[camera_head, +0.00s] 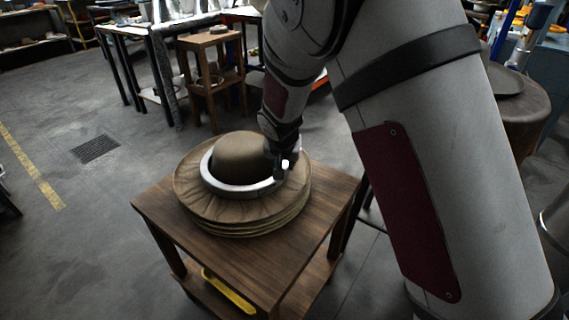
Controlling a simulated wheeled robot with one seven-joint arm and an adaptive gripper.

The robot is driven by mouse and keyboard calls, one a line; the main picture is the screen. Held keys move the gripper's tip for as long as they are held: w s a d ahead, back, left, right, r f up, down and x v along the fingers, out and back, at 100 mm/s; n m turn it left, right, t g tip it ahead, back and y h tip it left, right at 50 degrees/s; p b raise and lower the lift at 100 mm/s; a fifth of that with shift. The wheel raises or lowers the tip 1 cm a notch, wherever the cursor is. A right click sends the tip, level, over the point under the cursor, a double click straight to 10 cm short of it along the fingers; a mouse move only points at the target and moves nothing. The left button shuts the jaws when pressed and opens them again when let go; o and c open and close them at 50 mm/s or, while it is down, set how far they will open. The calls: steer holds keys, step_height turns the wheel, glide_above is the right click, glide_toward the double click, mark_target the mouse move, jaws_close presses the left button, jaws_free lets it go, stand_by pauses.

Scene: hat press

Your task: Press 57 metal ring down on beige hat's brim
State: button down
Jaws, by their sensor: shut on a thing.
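The beige hat (240,155) sits on a wooden table, its rounded crown upright and its wide, wavy brim (205,207) spread out below. Several brims look stacked under it. The metal ring (215,184) encircles the crown at about brim level; whether it touches the brim all round cannot be told. My gripper (281,172) is at the right side of the ring, shut on it, with the fingertips small and partly dark in this view. The ring's far side is hidden behind the crown.
The small wooden table (300,245) has bare wood in front and at the right. A yellow object (229,291) lies on its lower shelf. A wooden stool (211,62) and a dark worktable stand behind. Open floor lies to the left, with a drain grate (96,148).

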steer(key=shift+s+f+b, duration=0.2)
steer(key=shift+f+b, duration=0.2)
steer(key=shift+f, duration=0.15)
stand_by(3.5)
steer(key=shift+r, duration=0.2)
stand_by(2.3)
